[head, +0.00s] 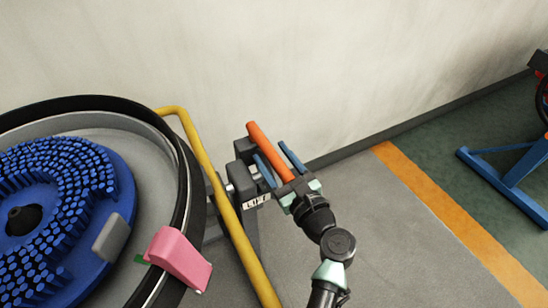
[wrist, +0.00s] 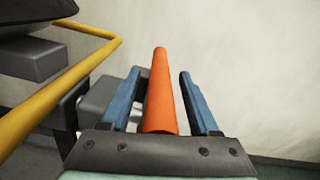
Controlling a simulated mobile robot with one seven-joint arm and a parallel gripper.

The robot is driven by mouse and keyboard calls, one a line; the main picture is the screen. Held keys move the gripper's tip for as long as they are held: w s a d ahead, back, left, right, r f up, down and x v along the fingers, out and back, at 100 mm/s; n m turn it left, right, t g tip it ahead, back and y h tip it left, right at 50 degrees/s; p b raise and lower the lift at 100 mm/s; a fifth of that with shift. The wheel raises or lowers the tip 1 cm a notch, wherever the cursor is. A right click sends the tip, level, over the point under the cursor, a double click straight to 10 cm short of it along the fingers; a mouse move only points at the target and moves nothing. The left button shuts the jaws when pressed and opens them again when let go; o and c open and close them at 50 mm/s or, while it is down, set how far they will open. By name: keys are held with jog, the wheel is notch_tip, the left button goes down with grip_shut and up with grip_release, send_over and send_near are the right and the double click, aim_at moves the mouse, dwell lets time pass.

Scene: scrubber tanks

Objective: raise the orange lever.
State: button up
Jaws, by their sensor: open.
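The orange lever (head: 269,150) is a bar on a dark grey bracket (head: 245,150) beside the scrubber tank, in front of the wall. My gripper (head: 278,152) is open, with its two blue fingers on either side of the lever. In the wrist view the lever (wrist: 161,95) runs up between the two fingers of my gripper (wrist: 160,76). The left finger looks close to the lever and a wider gap shows on the right. I cannot tell whether a finger touches it. The lever's near end is hidden behind the gripper's body.
A yellow rail (head: 225,200) stands just left of the bracket. Left of it is the round tank (head: 180,150) with a blue brush disc (head: 120,185) and a pink tab (head: 180,258). The pale wall (head: 330,70) is close behind. The grey floor (head: 400,230) on the right is clear.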

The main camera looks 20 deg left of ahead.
grip_shut()
dwell(1.4)
